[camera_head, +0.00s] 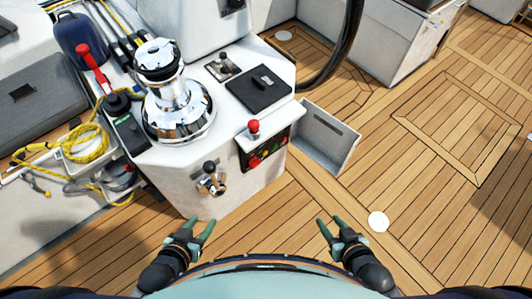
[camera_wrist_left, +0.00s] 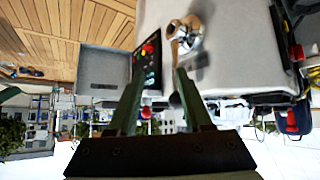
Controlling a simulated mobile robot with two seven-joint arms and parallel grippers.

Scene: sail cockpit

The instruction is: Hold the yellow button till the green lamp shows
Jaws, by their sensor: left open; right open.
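A small black control panel (camera_head: 264,150) with red, yellow and green spots is set in the front face of the white console, below a red-knobbed lever. The spots are too small to tell the yellow button from the lamp surely, or whether the lamp is lit. The panel also shows in the left wrist view (camera_wrist_left: 150,62), beyond my fingers. My left gripper (camera_head: 199,221) is open and empty, low in front of the console and apart from it. My right gripper (camera_head: 331,222) is open and empty, over the deck to the right.
The white console (camera_head: 180,185) carries a chrome winch (camera_head: 178,105), a red-knobbed lever (camera_head: 253,128) and a brass-coloured fitting (camera_head: 211,180) on its front. Yellow rope (camera_head: 90,140) lies left. The wooden deck ahead right is clear.

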